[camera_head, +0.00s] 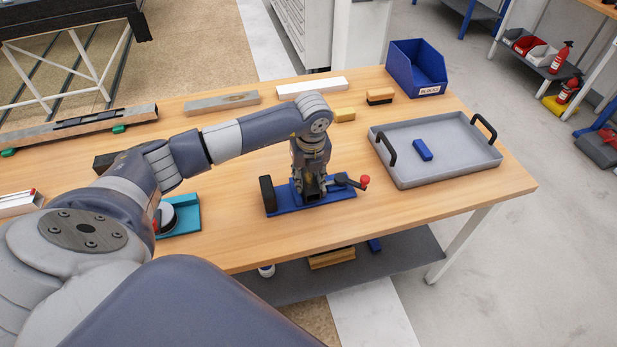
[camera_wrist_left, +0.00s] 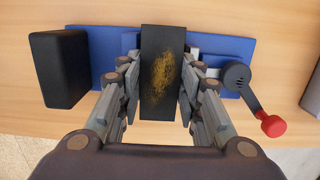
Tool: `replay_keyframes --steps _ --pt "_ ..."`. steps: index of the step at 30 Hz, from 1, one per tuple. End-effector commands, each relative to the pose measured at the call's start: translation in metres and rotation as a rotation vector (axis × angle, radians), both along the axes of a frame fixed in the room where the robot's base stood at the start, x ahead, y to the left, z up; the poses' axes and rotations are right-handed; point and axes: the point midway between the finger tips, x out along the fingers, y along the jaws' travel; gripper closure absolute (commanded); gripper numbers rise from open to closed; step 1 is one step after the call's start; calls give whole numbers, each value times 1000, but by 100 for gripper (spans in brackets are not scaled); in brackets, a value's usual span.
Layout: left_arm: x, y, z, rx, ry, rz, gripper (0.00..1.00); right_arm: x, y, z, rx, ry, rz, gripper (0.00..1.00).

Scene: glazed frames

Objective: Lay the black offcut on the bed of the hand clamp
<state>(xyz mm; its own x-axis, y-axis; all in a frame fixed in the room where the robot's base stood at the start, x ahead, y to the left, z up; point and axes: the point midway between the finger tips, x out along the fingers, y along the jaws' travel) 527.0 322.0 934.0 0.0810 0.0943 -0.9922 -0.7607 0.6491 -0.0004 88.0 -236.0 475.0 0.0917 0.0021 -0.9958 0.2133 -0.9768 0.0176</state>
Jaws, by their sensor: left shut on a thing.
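The hand clamp has a blue bed (camera_head: 335,192), a black upright block (camera_head: 267,193) at its left end and a lever with a red knob (camera_head: 364,181) at its right. My left gripper (camera_head: 311,194) points down over the middle of the bed. In the left wrist view, the black offcut (camera_wrist_left: 162,72), with a yellowish-brown worn patch, lies between the fingers of the left gripper (camera_wrist_left: 160,90), which is shut on it. The offcut is over the blue bed (camera_wrist_left: 105,50), between the black block (camera_wrist_left: 60,68) and the lever. I cannot tell whether it touches the bed. My right gripper is not in view.
A grey tray (camera_head: 440,174) with a blue block (camera_head: 422,150) stands to the right. A blue bin (camera_head: 417,68) is at the back right. Wooden-backed blocks (camera_head: 380,96) lie behind the clamp. A teal holder (camera_head: 186,215) is left of the clamp. The table's front right is clear.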

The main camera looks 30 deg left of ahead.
Motion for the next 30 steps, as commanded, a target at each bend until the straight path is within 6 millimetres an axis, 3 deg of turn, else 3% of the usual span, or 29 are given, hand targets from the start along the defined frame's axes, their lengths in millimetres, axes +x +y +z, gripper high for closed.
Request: replay_keyframes --steps 25,26,27,28,30 --pt "0 0 0 0 0 0 84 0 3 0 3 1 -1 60" --pt "0 0 0 0 0 0 62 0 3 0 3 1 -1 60" --pt "0 0 0 0 0 0 53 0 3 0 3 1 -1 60" --pt "0 0 0 0 0 0 47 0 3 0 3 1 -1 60" --pt "0 0 0 0 0 0 44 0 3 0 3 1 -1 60"
